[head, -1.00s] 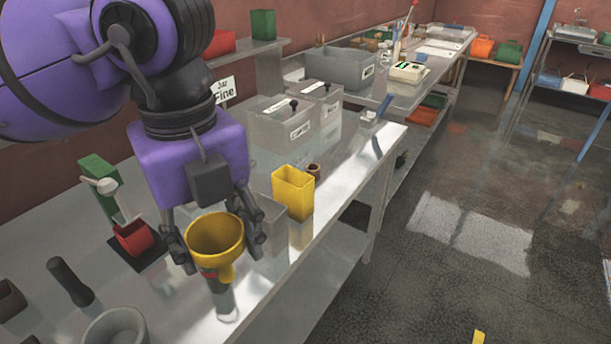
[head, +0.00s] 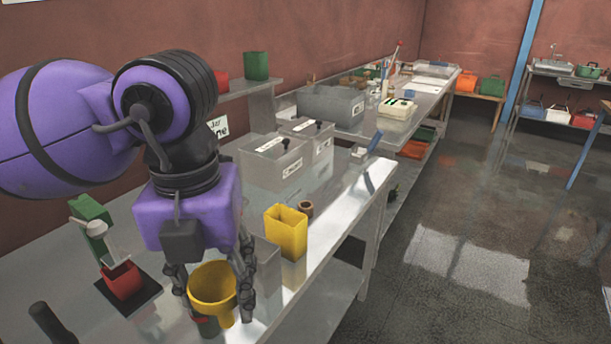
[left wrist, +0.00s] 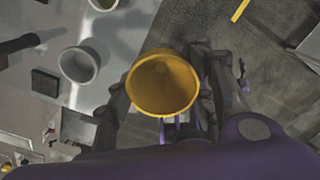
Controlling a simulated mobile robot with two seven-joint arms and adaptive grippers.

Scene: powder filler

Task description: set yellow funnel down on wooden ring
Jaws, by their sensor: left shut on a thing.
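My left gripper (head: 213,290) is shut on the yellow funnel (head: 211,284), with one finger on each side. The funnel is held upright, wide mouth up, over the near part of the metal bench. The left wrist view shows its open mouth (left wrist: 162,83) between the fingers (left wrist: 160,98). A small brown ring (head: 305,208), which looks like the wooden ring, lies on the bench behind the yellow box, up and right of the funnel and apart from it. A dark red and green thing shows just below the funnel; I cannot tell if they touch. My right gripper is out of view.
A yellow box (head: 286,232) stands between the funnel and the ring. Lidded grey bins (head: 272,160) stand behind. A red cup (head: 121,280) on a dark base is at left. A grey cup (left wrist: 80,65) shows in the left wrist view. The bench's right edge borders open floor.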

